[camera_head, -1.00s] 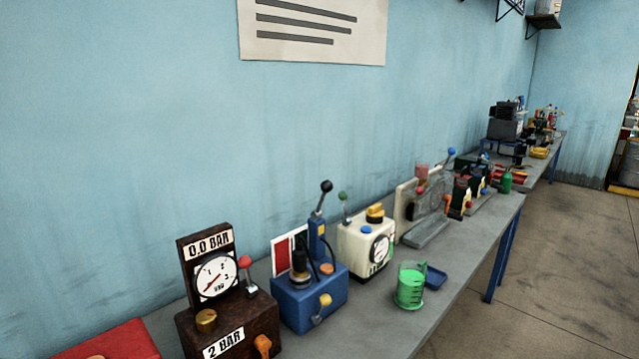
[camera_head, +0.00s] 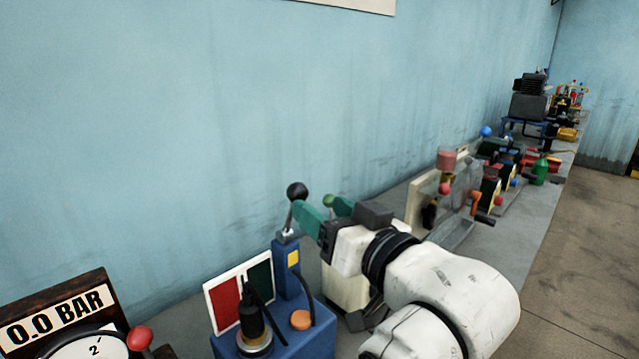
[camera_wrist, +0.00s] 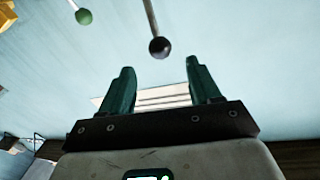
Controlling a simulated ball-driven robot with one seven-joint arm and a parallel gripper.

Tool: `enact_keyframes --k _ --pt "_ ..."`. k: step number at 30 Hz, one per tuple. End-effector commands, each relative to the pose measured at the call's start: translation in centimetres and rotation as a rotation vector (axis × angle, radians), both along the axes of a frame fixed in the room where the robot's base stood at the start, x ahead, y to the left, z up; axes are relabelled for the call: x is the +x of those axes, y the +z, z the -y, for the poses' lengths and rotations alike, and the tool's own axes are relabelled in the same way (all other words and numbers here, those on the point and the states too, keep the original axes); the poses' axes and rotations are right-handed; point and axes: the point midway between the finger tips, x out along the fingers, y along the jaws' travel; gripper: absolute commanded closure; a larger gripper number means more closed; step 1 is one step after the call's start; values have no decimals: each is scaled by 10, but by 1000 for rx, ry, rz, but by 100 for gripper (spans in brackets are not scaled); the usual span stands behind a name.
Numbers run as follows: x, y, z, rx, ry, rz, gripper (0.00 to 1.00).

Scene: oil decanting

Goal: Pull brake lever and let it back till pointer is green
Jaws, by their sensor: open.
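The brake lever is a rod with a black ball knob (camera_head: 297,191), standing on a blue post (camera_head: 286,268) of a blue unit (camera_head: 319,333). Behind the unit stands a panel, red (camera_head: 225,301) on the left and dark green (camera_head: 261,277) on the right. A thin dark pointer and a black fitting (camera_head: 251,318) overlap the panel; which colour the pointer marks is unclear. My gripper (camera_head: 312,204) is open, its green fingers close to the knob on its right. In the wrist view, the knob (camera_wrist: 159,48) appears just beyond and between the open fingertips (camera_wrist: 160,66).
A brown gauge box (camera_head: 55,307) reading 0.0 BAR, with a red-knobbed lever (camera_head: 139,338), stands at lower left. A green-knobbed lever (camera_wrist: 84,17) is near my gripper. More equipment lines the bench to the right.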

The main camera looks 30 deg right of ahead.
Motion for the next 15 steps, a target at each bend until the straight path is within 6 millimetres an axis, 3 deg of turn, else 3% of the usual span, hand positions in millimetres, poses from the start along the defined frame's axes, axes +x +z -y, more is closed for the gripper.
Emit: enact_keyframes --k 15 --pt "84 -1 -9 -3 -2 -6 38"
